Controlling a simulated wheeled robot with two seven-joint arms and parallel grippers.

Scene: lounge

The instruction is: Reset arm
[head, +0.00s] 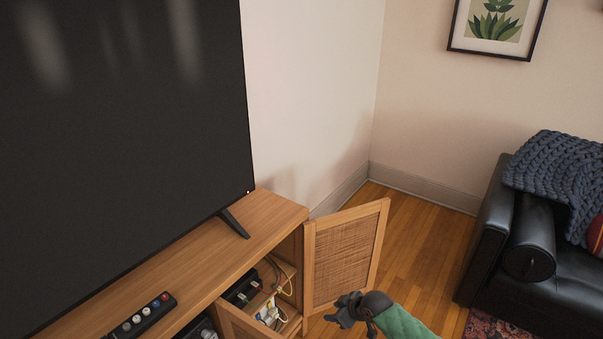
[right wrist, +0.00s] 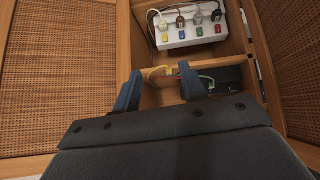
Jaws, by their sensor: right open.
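My right gripper (head: 338,312) is in the lower middle of the head view, in front of the open cabinet of the TV stand. In the right wrist view its two blue-grey fingers (right wrist: 160,90) stand apart with nothing between them. They point toward the cabinet's inside, where a white power strip (right wrist: 188,37) with several coloured-label plugs is seen. The fingers look apart from the strip. My left gripper is in no view.
The cabinet's right rattan door (head: 345,252) stands open close to my gripper; another door (head: 240,322) is open below. A large TV (head: 120,120) and a dark remote (head: 143,316) are on the wooden stand (head: 265,225). A black sofa (head: 555,285) is at the right, with bare floor between.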

